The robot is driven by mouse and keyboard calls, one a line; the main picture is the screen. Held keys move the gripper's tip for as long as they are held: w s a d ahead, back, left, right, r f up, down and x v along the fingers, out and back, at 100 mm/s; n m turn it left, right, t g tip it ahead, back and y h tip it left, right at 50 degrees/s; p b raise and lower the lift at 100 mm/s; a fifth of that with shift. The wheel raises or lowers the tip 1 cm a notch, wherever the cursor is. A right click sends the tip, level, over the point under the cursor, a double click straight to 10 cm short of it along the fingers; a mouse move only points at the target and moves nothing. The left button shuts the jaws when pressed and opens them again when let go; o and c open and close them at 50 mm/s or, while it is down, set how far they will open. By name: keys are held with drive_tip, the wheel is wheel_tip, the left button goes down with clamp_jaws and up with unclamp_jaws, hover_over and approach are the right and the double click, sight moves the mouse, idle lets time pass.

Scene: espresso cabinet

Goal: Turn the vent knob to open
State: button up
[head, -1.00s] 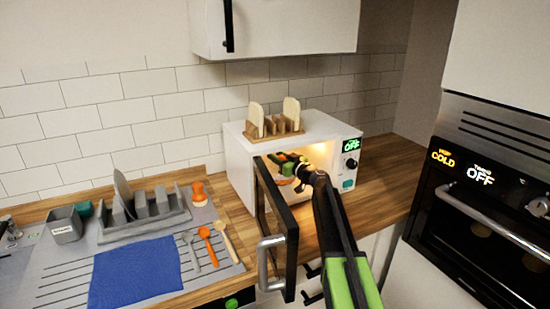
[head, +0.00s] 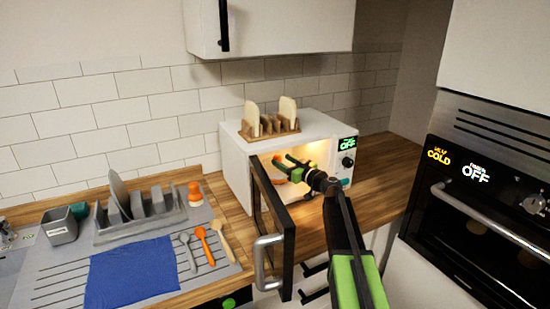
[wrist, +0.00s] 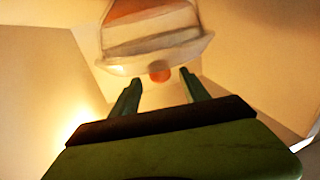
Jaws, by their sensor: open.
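In the wrist view, a pale container with an orange top (wrist: 150,12) is ahead of my gripper, with a small round orange knob (wrist: 160,73) at its near edge; this may be the vent knob, but no label shows. My gripper (wrist: 160,80) is open and empty. Its two green fingers point at the container, with the orange knob showing between the tips; contact cannot be told. In the head view, my gripper (head: 284,165) reaches inside the lit microwave (head: 235,165), and only a bit of orange shows beside it.
The microwave door (head: 272,230) stands open towards the front, left of my arm. A wooden rack (head: 270,131) with bread slices stands on top of the microwave. The control panel with a dark knob (head: 348,162) is at its right. An oven (head: 475,215) stands far right.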

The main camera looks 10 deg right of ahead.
drive_tip(key=v, duration=1)
drive_tip(key=shift+s+d, duration=0.15)
drive_tip(key=shift+s, duration=0.1)
